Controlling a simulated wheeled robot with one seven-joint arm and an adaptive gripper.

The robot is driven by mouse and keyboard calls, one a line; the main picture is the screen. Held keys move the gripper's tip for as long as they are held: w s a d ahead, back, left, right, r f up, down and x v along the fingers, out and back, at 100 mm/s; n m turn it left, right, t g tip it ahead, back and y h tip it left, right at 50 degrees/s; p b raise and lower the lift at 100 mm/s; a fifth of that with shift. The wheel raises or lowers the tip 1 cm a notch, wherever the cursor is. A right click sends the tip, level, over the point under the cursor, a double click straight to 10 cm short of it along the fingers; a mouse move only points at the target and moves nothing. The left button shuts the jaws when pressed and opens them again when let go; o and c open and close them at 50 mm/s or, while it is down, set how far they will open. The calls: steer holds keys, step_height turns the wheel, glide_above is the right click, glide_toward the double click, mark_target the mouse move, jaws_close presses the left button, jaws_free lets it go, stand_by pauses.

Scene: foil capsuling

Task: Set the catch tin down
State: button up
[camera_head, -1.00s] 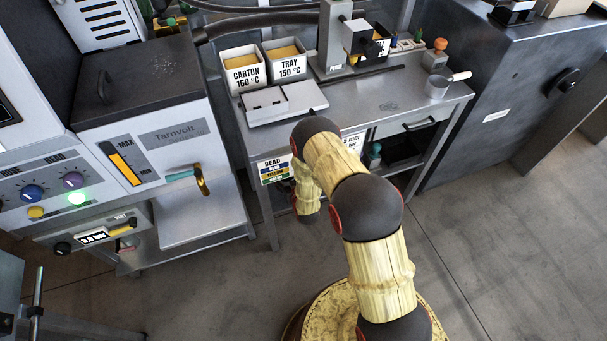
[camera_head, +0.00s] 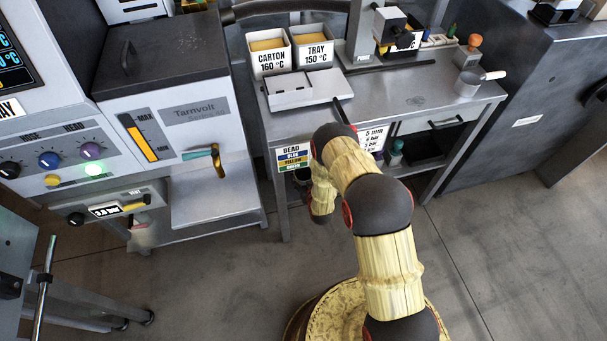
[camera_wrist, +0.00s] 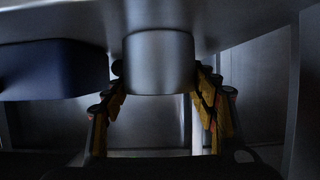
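A plain grey metal cylinder, which I take for the catch tin (camera_wrist: 159,62), sits between my fingertips in the wrist view. My gripper (camera_wrist: 158,78) has a yellow-and-black finger against each side of it, apparently closed on it. The cylinder's upper edge meets a grey surface at the top of the wrist view; I cannot tell whether it rests on that surface. In the head view my gripper and this cylinder are hidden behind my arm, by the front of the steel bench (camera_head: 425,100).
A dark blue block (camera_wrist: 52,70) is close left of the cylinder. The Tarnvolt machine (camera_head: 170,95) stands left. The floor at right is clear.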

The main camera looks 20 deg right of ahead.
steer(key=o, duration=0.4)
steer(key=shift+o, duration=0.2)
steer(key=shift+r, duration=0.2)
steer(key=p+v, duration=0.4)
steer(key=v, duration=0.8)
